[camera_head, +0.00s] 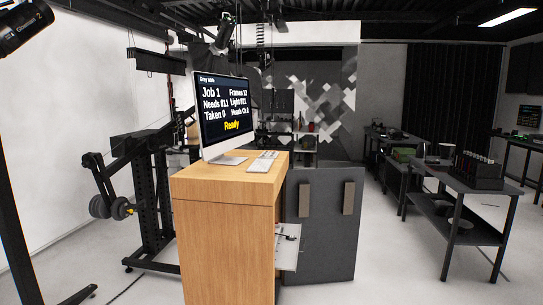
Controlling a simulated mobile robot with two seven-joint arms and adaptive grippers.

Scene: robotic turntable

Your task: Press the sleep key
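A wooden desk stand (225,230) stands in the middle of the view. A monitor (226,115) on its top shows white text and the yellow word "Ready". A small white keyboard (259,165) lies flat on the stand's top, right of the monitor's foot. Its keys are too small to tell apart, so I cannot pick out the sleep key. Neither of my grippers is in view.
A black frame with weight discs (112,208) stands left of the stand. Dark panels (325,245) stand close on its right. A dark metal table (463,182) is at the right. The floor between the panels and this table is clear.

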